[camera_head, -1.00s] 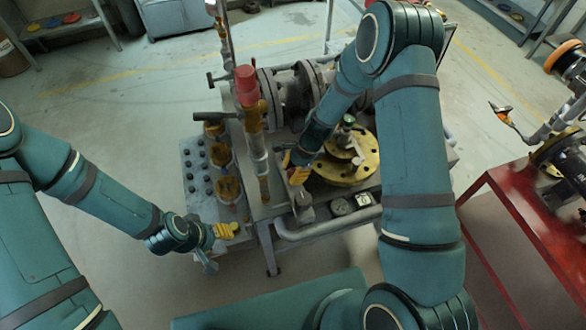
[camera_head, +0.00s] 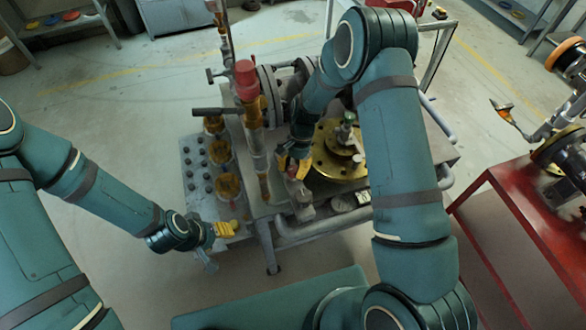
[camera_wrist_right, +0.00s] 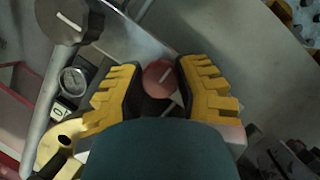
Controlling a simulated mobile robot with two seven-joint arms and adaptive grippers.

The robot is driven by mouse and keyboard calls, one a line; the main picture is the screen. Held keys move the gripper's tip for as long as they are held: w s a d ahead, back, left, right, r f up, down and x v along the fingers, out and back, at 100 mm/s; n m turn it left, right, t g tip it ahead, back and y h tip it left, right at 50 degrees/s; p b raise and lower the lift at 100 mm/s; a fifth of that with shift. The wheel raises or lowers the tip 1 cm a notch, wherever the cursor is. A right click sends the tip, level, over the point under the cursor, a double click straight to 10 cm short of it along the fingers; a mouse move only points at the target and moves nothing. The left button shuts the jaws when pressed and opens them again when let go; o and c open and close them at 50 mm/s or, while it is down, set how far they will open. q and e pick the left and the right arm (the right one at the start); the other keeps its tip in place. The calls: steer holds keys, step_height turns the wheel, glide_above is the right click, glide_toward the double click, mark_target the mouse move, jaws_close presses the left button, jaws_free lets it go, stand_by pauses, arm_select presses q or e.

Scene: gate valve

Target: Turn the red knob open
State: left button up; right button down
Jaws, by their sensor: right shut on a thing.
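In the head view my right gripper (camera_head: 288,160) is at the front of the valve rig, left of the brass flange (camera_head: 338,168), and mostly hides the knob. My left gripper (camera_head: 227,229), also yellow-fingered, is low at the rig's left front corner, away from the knob. Its finger gap is too small to tell.
A red-capped upright pipe (camera_head: 246,80) with a dark lever stands just left of my right gripper. A gauge (camera_wrist_right: 73,80) shows in the wrist view. A red stand (camera_head: 530,215) is at the right. Open floor (camera_head: 110,130) lies left of the rig.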

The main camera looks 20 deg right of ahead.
steer(key=shift+s+f, duration=0.1)
steer(key=shift+s, duration=0.05)
stand_by(0.4)
steer(key=c, duration=0.6)
jaws_free()
steer(key=shift+a, duration=0.1)
steer(key=v, duration=1.2)
